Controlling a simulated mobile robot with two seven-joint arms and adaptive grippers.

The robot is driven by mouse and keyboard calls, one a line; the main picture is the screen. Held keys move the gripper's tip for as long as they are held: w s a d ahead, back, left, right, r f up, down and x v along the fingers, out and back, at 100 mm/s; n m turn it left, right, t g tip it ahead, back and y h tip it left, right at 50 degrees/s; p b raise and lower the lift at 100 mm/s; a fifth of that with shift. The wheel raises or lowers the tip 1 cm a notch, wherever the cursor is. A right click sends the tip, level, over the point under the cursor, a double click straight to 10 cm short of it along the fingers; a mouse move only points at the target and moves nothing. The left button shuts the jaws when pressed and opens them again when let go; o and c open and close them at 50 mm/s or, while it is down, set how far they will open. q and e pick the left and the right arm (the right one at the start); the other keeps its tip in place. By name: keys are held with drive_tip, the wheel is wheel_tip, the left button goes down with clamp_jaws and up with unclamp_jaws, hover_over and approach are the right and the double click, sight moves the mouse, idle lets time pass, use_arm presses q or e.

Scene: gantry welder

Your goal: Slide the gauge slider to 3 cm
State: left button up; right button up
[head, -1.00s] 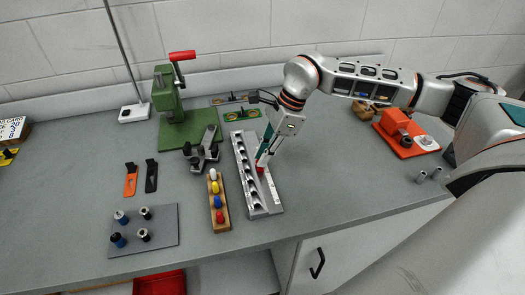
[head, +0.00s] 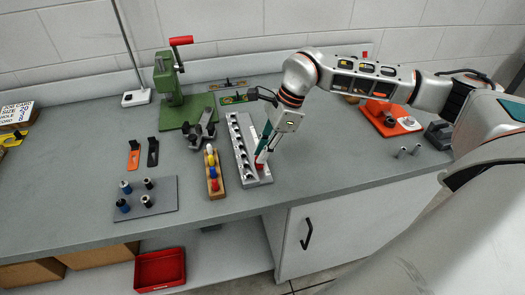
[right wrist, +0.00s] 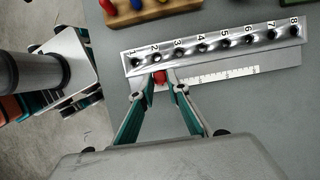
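The gauge is a long metal block (head: 237,150) with a row of holes, numbered in the right wrist view (right wrist: 215,42), and a pale ruler scale (right wrist: 218,76) along one side. Its red slider (right wrist: 159,77) sits beside the scale near the hole marked 2, toward the gauge's near end. The slider also shows in the head view (head: 258,166). My right gripper (right wrist: 162,73) has its fingertips on either side of the slider and appears closed on it. The fingers hide part of the slider. The scale's figures are too small to read. My left gripper is out of view.
A wooden rack of coloured pegs (head: 219,188) stands close left of the gauge. A green press (head: 170,92), a grey fixture (head: 200,137) and a plate with several cylinders (head: 165,190) lie further left. An orange fixture (head: 377,109) stands right.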

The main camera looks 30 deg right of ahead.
drive_tip(key=shift+o, duration=1.4)
drive_tip(key=shift+r, duration=0.1)
drive_tip(key=v, duration=1.2)
drive_tip(key=shift+s, duration=0.1)
